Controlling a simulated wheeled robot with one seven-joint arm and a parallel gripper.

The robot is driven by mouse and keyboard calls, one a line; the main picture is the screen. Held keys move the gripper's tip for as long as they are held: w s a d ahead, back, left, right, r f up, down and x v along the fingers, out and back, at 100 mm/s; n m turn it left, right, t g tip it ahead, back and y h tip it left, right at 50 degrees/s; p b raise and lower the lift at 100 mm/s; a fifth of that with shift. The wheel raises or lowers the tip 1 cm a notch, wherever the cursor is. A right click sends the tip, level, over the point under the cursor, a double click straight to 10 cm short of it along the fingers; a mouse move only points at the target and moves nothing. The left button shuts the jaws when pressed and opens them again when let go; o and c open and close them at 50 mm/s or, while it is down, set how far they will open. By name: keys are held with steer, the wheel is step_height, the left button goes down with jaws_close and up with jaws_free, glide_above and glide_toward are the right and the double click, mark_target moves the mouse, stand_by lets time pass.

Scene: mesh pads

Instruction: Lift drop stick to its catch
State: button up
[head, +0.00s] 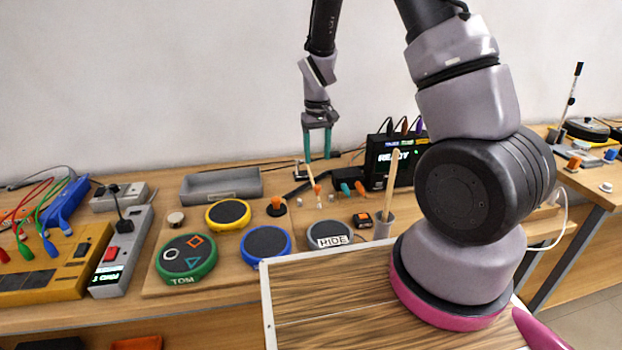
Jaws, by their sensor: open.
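My gripper (317,157) points down with its two teal fingers apart and nothing visible between them. A short pale stick (310,175) with an orange piece near its lower end stands tilted just below and beside the left finger. I cannot tell whether the finger touches it. A second, longer pale stick (390,188) leans in a grey cup (383,226) to the right. Which of them is the drop stick is not clear from this view. No catch can be made out for certain; small parts behind the pads are too small to tell.
On a wooden board lie round pads: green TOM (186,259), yellow (228,214), blue (266,244) and grey RIDE (329,235). A grey tray (221,186) is behind them. A black READY box (392,160) stands right of my gripper. Cabled devices fill the left.

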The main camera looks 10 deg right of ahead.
mark_target(317, 186)
step_height(317, 186, down, 10)
steer(key=shift+f, duration=0.1)
steer(key=shift+c, duration=0.3)
jaws_close()
stand_by(1.4)
